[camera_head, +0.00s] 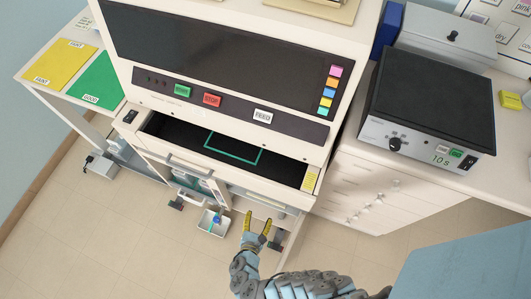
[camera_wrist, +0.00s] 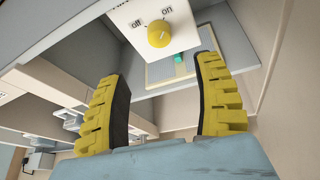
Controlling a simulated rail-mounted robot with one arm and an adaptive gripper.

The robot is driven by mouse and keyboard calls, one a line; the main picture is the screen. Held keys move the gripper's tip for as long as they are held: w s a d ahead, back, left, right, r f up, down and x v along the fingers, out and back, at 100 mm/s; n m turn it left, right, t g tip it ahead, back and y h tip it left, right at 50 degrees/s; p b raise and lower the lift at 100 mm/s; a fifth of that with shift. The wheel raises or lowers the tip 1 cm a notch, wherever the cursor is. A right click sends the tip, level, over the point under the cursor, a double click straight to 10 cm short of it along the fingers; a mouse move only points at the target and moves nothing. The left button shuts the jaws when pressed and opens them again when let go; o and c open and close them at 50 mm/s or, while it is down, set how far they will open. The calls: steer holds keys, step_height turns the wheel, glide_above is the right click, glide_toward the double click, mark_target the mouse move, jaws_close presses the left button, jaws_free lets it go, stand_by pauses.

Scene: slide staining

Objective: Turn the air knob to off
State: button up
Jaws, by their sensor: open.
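The yellow air knob (camera_wrist: 159,34) sits on a white panel (camera_wrist: 129,21) at the top of the wrist view. The word "off" is printed at its left and "on" at its right. A small pale mark shows on its face, too small to read its direction surely. The label above it is cut off by the frame edge. My gripper (camera_wrist: 161,68) is open and empty, its yellow fingers apart, with the knob ahead between their lines and not touched. In the head view my gripper (camera_head: 257,219) is low before the cabinet, and the knob is hidden there.
The open drawer (camera_head: 165,128) of the staining machine hangs above my gripper in the head view. A small white tray (camera_head: 205,226) stands beside it at left. A white drawer unit (camera_head: 350,195) stands at right.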

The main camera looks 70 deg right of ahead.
steer(key=shift+b+x, duration=1.6)
steer(key=shift+x, duration=4.8)
steer(key=shift+a, duration=0.1)
steer(key=c, duration=1.2)
